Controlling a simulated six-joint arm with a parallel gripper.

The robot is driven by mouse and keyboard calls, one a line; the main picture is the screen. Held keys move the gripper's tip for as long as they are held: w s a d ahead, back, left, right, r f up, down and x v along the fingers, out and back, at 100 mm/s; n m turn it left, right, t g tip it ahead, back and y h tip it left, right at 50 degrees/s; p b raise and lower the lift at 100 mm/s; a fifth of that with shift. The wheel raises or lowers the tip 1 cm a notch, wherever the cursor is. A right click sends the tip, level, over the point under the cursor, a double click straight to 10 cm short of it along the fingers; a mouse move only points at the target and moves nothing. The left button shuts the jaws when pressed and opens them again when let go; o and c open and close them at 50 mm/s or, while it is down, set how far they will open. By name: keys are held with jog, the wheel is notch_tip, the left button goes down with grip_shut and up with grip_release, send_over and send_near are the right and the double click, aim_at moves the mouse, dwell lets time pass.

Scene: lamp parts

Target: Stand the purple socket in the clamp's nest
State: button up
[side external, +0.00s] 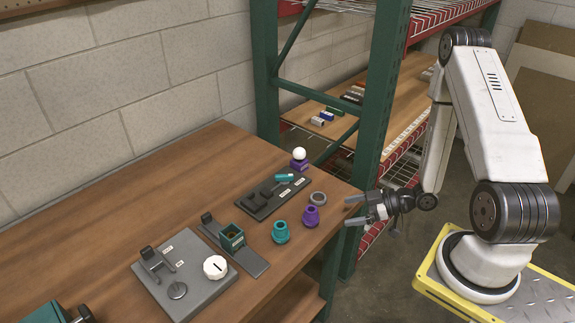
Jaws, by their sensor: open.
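The purple socket (311,216) stands upright on the wooden table near its right edge. My gripper (350,210) is to the right of the socket, beyond the table edge, with its two fingers apart and pointing left. It is empty and does not touch the socket. A dark fixture with a teal handle (284,178) lies behind the socket to the left. A dark green open block (232,238) sits on a dark rail further left. I cannot tell for sure which of these two is the clamp with the nest.
A teal socket (281,233) and a grey ring (318,198) stand close to the purple socket. A white bulb (299,153) sits on a purple base at the back. A grey plate (190,285) with a white dial is at the front left. A green shelf post (372,130) rises behind.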

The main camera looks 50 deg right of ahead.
jog(key=shift+w, duration=0.1)
dwell(0.5)
jog(key=w+g+h, duration=0.1)
jog(key=w+d+r+g+h, duration=0.1)
jog(key=w+h, duration=0.1)
jog(key=w+d+r+g+h, duration=0.1)
jog(key=shift+w+r+m+h, duration=0.1)
jog(key=shift+w+m+h, duration=0.2)
jog(key=shift+m+h, duration=0.1)
jog(key=s+a+r+m+g+h, duration=0.1)
jog(key=s+a+r+m+g, duration=0.1)
jog(key=a+r, duration=0.4)
jog(key=s+a+r+m+g+h, duration=0.1)
jog(key=s+a+r+m+g, duration=0.2)
jog(key=a+r+m, duration=0.1)
notch_tip(320, 180, up, 2)
jog(key=shift+s+a+r+g+h, duration=0.15)
jog(key=shift+a+g+h, duration=0.15)
jog(key=shift+a, duration=0.6)
jog(key=shift+c, duration=1)
